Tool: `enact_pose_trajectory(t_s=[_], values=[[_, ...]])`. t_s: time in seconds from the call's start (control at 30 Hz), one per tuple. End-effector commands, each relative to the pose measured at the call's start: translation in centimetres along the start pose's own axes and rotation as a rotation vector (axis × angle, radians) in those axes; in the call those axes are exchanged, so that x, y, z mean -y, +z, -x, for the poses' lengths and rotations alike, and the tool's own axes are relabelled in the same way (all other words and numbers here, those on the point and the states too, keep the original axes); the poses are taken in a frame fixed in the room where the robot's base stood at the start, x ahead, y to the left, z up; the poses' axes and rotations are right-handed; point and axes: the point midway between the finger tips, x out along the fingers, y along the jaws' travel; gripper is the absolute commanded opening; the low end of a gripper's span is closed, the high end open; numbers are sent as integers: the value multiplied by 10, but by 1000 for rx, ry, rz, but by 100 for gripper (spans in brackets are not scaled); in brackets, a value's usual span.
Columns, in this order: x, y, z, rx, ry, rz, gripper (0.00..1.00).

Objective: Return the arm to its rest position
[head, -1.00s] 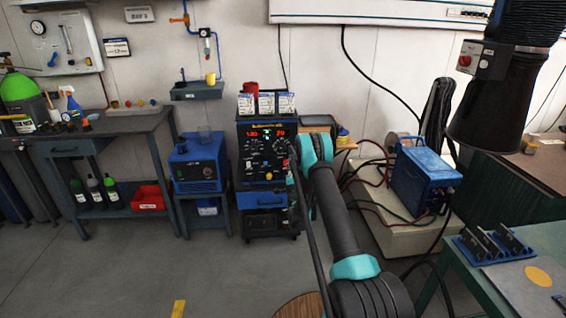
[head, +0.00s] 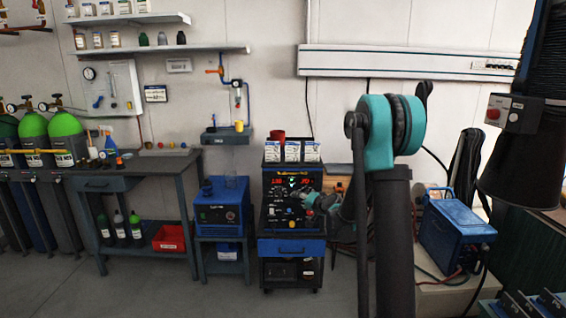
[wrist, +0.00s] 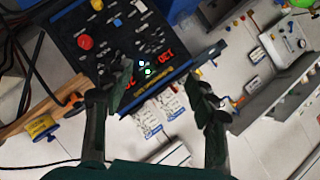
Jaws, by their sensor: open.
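My gripper (wrist: 163,82) is open and empty. In the wrist view its two dark fingers stand apart in front of the welding machine (wrist: 112,42). In the head view my arm rises at the centre right and bends at a teal joint. The gripper end (head: 312,201) shows small in front of the machine's panel, which has red lit digits, and partly covers it. I cannot make out the fingers clearly there. The same machine (head: 277,216) stands on a cart against the wall.
A blue unit (head: 222,213) stands left of the machine. Another blue case (head: 455,237) is at the right, near a dark extraction hood (head: 522,170). A workbench (head: 150,166) and green-topped gas cylinders (head: 66,135) are at the left. The floor at the lower left is clear.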

Motion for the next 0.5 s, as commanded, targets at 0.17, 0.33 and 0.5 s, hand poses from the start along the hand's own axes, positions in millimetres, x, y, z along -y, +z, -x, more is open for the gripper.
enact_pose_trajectory(t_s=[0.17, 0.33, 0.5], values=[[3, 31, 64, 111, 87, 118, 57], [-7, 65, 127, 219, 183, 222, 57], [-28, 102, 193, 323, 291, 315, 57]])
